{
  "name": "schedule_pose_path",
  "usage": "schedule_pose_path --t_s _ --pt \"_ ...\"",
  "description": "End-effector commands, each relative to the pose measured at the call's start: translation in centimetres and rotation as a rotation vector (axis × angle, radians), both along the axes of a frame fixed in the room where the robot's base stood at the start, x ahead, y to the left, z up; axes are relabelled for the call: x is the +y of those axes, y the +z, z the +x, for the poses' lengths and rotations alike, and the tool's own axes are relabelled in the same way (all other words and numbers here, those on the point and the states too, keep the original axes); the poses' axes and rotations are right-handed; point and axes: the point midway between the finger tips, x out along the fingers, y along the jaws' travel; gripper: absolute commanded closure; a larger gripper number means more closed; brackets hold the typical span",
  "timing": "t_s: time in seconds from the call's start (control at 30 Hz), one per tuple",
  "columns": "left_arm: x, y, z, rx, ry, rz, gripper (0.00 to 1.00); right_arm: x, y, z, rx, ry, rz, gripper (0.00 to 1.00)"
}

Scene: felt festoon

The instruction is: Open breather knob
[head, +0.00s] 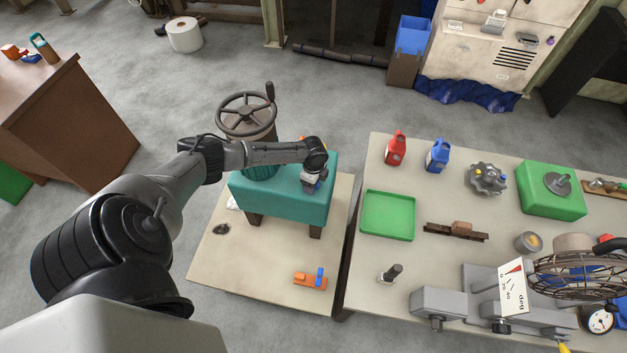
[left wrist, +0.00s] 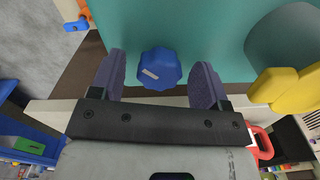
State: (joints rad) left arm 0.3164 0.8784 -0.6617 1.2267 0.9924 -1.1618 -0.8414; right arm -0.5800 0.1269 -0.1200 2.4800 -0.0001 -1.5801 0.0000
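A blue faceted knob (left wrist: 160,69) with a small white mark shows in the left wrist view, against the teal housing (left wrist: 215,30). My left gripper (left wrist: 160,80) is open, with one finger on each side of the knob and a visible gap on both sides. In the head view the left gripper (head: 312,180) is at the right part of the teal housing (head: 265,198), and it mostly hides the knob there. A yellow knob (left wrist: 285,88) is right of the fingers in the wrist view. My right gripper is not in view.
A handwheel (head: 246,110) stands on a brown drum behind the housing. An orange and blue part (head: 310,281) lies on the near bench (head: 250,275). The right bench holds a green tray (head: 388,234), red and blue bottles, a caged fan (head: 580,275) and a grey fixture with a gauge.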

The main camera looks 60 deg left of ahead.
Motion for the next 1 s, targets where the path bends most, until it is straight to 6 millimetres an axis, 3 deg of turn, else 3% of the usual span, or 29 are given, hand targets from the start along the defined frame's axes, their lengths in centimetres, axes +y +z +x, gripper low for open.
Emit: schedule_pose_path --t_s 0.23,0.37,0.8,1.0 --pt "0.0 0.1 0.0 0.001 0.001 0.001 0.31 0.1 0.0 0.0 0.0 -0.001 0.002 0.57" --pt "0.1 1.1 0.0 -0.001 -0.001 0.001 0.31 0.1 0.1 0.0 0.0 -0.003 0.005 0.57" --pt "0.1 9.3 0.0 -0.002 -0.001 0.001 0.31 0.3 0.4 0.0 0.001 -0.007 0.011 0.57" --pt "0.1 12.1 0.0 0.0 0.0 0.001 0.31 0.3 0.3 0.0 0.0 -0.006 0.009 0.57"
